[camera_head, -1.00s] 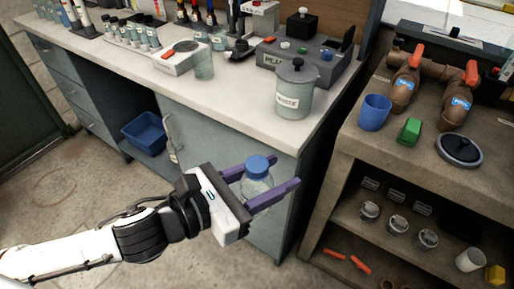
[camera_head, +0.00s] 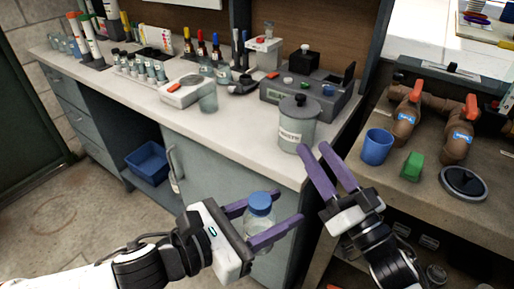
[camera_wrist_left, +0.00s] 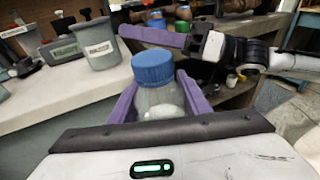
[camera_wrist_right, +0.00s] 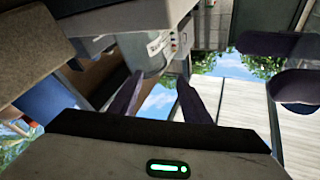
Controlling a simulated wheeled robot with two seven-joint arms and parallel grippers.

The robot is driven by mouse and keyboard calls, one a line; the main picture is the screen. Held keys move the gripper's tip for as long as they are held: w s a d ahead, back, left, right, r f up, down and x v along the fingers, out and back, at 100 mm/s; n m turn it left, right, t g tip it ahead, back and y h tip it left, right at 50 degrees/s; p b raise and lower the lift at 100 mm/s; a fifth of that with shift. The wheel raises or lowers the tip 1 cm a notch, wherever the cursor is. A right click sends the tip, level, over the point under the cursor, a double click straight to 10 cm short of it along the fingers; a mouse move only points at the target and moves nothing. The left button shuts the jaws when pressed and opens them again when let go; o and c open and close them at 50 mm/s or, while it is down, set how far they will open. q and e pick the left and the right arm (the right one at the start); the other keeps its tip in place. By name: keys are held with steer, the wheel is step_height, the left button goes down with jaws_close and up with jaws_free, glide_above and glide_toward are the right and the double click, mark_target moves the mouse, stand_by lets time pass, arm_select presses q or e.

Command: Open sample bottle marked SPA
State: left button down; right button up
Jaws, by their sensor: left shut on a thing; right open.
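A clear sample bottle (camera_head: 258,218) with a blue cap (camera_head: 259,201) is held upright between the purple fingers of my left gripper (camera_head: 275,218), in front of the counter. In the left wrist view the bottle (camera_wrist_left: 160,103) sits between both fingers with its blue cap (camera_wrist_left: 153,68) on top and free. Its label does not show, so I cannot read SPA. My right gripper (camera_head: 318,160) is open and empty, up and to the right of the bottle, near the counter corner. In the right wrist view its fingers (camera_wrist_right: 155,98) are apart with nothing between them.
A grey lidded waste pot (camera_head: 297,128) stands at the counter's front corner, close to my right fingertips. A grey device (camera_head: 310,97), a beaker (camera_head: 207,98) and small vials (camera_head: 140,68) are behind. A blue cup (camera_head: 377,147) and green block (camera_head: 412,166) sit on the right bench.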

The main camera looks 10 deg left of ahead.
steer(key=s+a+r+n+g+y, duration=0.5)
steer(key=a+r+n+g, duration=0.2)
steer(key=r+n+g, duration=0.15)
steer(key=s+a+r+n+g+y, duration=0.55)
steer(key=a+r+n+g, duration=0.2)
steer(key=r, duration=0.25)
steer(key=s+a+f+n+g+h, duration=0.1)
steer(key=s+a+n+g+h, duration=0.4)
steer(key=s, duration=0.3)
steer(key=s+a+n+g+h, duration=0.2)
steer(key=s+n+g+h, duration=0.4)
steer(key=s+h, duration=0.15)
steer(key=m+t+h, duration=0.3)
steer(key=t+h, duration=0.7)
steer(key=h, duration=0.2)
glide_above(257, 199)
steer(key=f, duration=0.5)
steer(key=shift+s+a+f, duration=0.25)
steer(key=shift+s+f, duration=0.05)
steer(key=shift+f, duration=0.1)
steer(key=shift+w+d+t, duration=0.2)
steer(key=shift+t, duration=0.2)
steer(key=shift+w+d+f+m, duration=0.1)
steer(key=shift+f+m, duration=0.15)
steer(key=shift+m, duration=0.05)
steer(key=shift+f, duration=3.6)
